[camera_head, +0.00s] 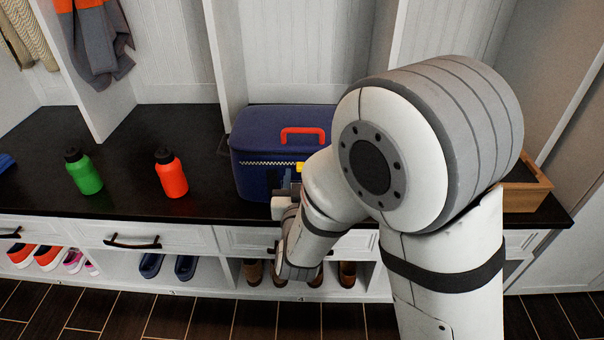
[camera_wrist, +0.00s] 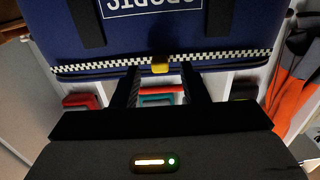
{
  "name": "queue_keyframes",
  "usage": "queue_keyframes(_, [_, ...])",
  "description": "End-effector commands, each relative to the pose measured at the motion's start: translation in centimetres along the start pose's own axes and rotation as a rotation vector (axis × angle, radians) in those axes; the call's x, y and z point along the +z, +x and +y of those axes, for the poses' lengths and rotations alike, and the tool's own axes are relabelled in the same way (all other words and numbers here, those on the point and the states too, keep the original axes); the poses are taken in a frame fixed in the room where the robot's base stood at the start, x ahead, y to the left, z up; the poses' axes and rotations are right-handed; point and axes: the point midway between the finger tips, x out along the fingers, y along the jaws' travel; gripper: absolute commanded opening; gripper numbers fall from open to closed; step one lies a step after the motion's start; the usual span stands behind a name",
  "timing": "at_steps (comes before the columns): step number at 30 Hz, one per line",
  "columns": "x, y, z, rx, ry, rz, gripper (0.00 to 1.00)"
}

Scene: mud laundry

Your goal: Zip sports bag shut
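The sports bag (camera_head: 255,184) is blue with a red handle and stands on the black bench top. A checkered zip strip (camera_wrist: 100,68) runs across its front, and a yellow zip pull (camera_wrist: 160,65) sits on it; the pull also shows in the head view (camera_head: 300,167). My gripper (camera_head: 284,180) is at the bag's front. In the wrist view my gripper (camera_wrist: 160,77) has its two dark fingers apart, with the pull between and just beyond their tips. I cannot tell whether they touch the bag. My arm hides the bag's right part in the head view.
A green bottle (camera_head: 84,172) and an orange bottle (camera_head: 171,173) stand on the bench left of the bag. A wooden box (camera_head: 528,193) is at the right. White cubby dividers rise behind, and shoes sit below the drawers. The bench between bottles and bag is clear.

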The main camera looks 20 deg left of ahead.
Motion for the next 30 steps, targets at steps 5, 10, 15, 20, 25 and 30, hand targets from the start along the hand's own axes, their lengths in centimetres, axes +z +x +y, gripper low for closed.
queue_keyframes(5, [-0.01, 1.06, 0.03, 0.000, -0.001, 0.001, 0.40])
queue_keyframes(10, [-0.04, 1.14, -0.01, -0.001, -0.002, 0.000, 0.40])
queue_keyframes(15, [-0.05, 1.11, -0.03, -0.001, -0.001, 0.000, 0.33])
queue_keyframes(20, [-0.05, 1.10, -0.04, -0.002, -0.001, 0.000, 0.20])
queue_keyframes(25, [-0.06, 1.09, -0.06, -0.002, -0.001, 0.000, 0.06])
queue_keyframes(30, [-0.06, 1.08, -0.07, -0.002, -0.001, 0.000, 0.00])
